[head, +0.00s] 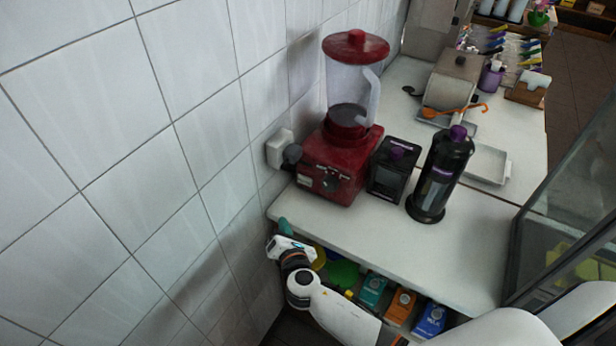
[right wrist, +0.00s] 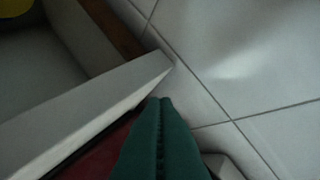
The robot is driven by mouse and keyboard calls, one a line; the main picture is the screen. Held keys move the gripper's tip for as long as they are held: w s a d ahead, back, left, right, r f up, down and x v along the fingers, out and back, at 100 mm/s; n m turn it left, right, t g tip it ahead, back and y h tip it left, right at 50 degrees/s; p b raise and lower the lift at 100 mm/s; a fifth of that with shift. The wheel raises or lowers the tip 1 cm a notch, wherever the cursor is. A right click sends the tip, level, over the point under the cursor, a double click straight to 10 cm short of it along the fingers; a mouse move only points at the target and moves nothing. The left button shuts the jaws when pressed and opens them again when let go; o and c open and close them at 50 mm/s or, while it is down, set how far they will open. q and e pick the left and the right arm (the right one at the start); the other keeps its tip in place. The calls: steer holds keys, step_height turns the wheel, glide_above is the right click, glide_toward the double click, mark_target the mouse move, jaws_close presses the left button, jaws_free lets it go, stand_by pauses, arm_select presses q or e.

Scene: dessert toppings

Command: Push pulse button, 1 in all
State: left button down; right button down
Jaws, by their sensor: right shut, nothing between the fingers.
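A red blender (head: 342,165) with a clear jar stands on the white counter against the tiled wall. Its base front has a dark round knob (head: 330,184) and a small pale panel; a separate pulse button is too small to tell. My right gripper (head: 284,226) is at the counter's left front corner, below and in front of the blender base, apart from it. Its green fingers are shut and empty, and they fill the middle of the right wrist view (right wrist: 162,105). My left gripper is not in view.
A wall socket with a plug (head: 281,150) is left of the blender. A dark box (head: 390,170) and a dark bottle (head: 440,175) stand to its right. The counter edge (right wrist: 110,98) is close to my right fingers. The shelf below holds colourful packets (head: 400,305). The front counter strip is clear.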

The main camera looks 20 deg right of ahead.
mark_target(300, 181)
steer(key=r, duration=0.1)
steer(key=w+r+t, duration=0.1)
steer(key=r, duration=0.1)
steer(key=shift+r+n, duration=0.1)
steer(key=shift+n, duration=0.3)
steer(key=shift+w+d, duration=0.9)
steer(key=shift+d, duration=0.25)
steer(key=shift+w+d, duration=0.85)
steer(key=shift+d, duration=0.35)
steer(key=shift+w+d, duration=0.9)
steer(key=shift+d, duration=0.25)
steer(key=shift+w+d, duration=0.1)
steer(key=shift+w+d, duration=0.15)
steer(key=shift+d, duration=0.05)
steer(key=shift+w+d, duration=0.3)
steer(key=shift+d, duration=0.1)
steer(key=shift+s+a, duration=0.1)
stand_by(0.3)
steer(key=shift+s+a, duration=0.5)
steer(key=shift+a, duration=0.1)
